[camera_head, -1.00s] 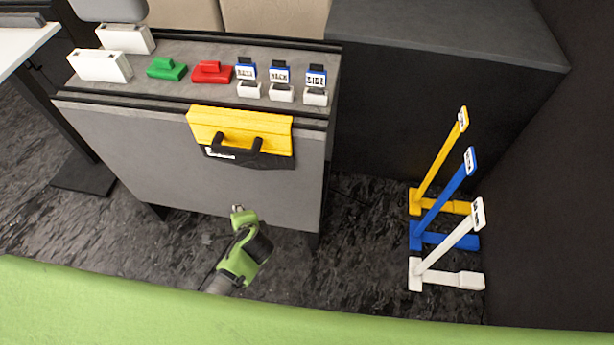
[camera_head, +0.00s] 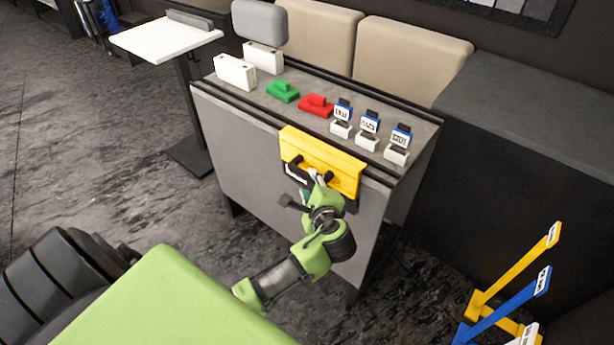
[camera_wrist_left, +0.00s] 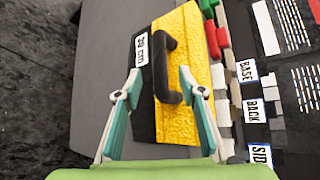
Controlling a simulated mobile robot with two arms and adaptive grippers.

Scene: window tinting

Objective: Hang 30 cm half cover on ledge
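The half cover (camera_head: 322,160) is yellow on top with a black lower part and a black handle. It hangs at the front ledge (camera_head: 245,112) of the grey bench, against its front face. In the left wrist view its label (camera_wrist_left: 142,50) reads 30 cm, and the black handle (camera_wrist_left: 168,50) shows upright. My left gripper (camera_head: 314,177) is at the cover's handle in the head view. In the left wrist view the left gripper (camera_wrist_left: 160,72) is open, with its teal-padded fingers on either side of the handle's lower end. Contact cannot be told. My right gripper is not in view.
White blocks (camera_head: 236,72), a green piece (camera_head: 283,91), a red piece (camera_head: 316,105) and blue-white labelled pieces (camera_head: 368,122) stand on the bench. Yellow and blue L-shaped stands (camera_head: 505,300) are at the lower right. A white side table (camera_head: 165,38) stands left.

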